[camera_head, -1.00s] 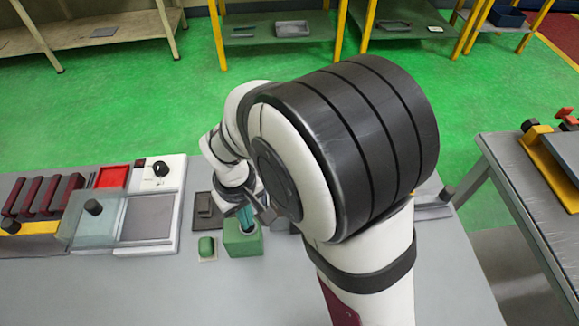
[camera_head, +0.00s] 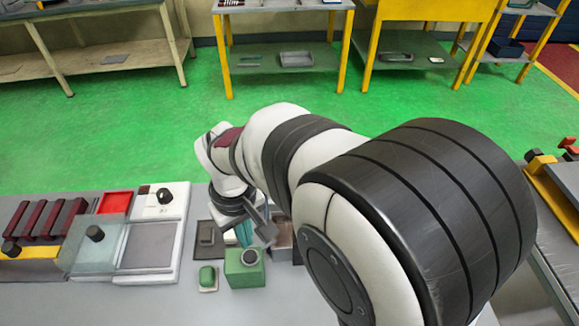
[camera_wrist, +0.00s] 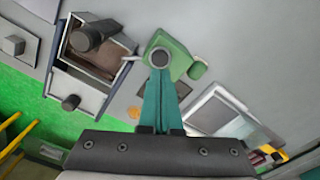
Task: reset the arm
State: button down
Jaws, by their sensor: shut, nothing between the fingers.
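My arm reaches over the grey bench in the head view, and its gripper (camera_head: 246,232) points down behind the green block, partly hidden by my wrist. In the wrist view my gripper (camera_wrist: 159,75) shows as two teal fingers pressed together with nothing between them. The green block (camera_head: 244,270) with a round dark socket on top stands on the bench. It also shows beyond the fingertips in the wrist view (camera_wrist: 182,60). The fingertips overlap the block's socket there; I cannot tell the gap in height.
A small green piece (camera_head: 208,278) lies left of the block. A grey machine with a red tray (camera_head: 117,203) and clear cover stands at the left. An open metal box (camera_wrist: 118,75) with a dark knob is near the gripper. A second table (camera_head: 556,235) is at the right.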

jog(key=shift+r, duration=0.8)
jog(key=s+d+r+m+y, duration=0.1)
jog(key=s+d+r+m, duration=0.1)
jog(key=s+d+m, duration=0.3)
jog(key=s+d+r+m, duration=0.2)
jog(key=s+d+m, duration=0.4)
jog(key=s, duration=0.5)
jog(key=shift+s+d+m+y, duration=0.3)
jog(key=shift+s+d+y, duration=0.05)
jog(key=shift+d+y, duration=0.05)
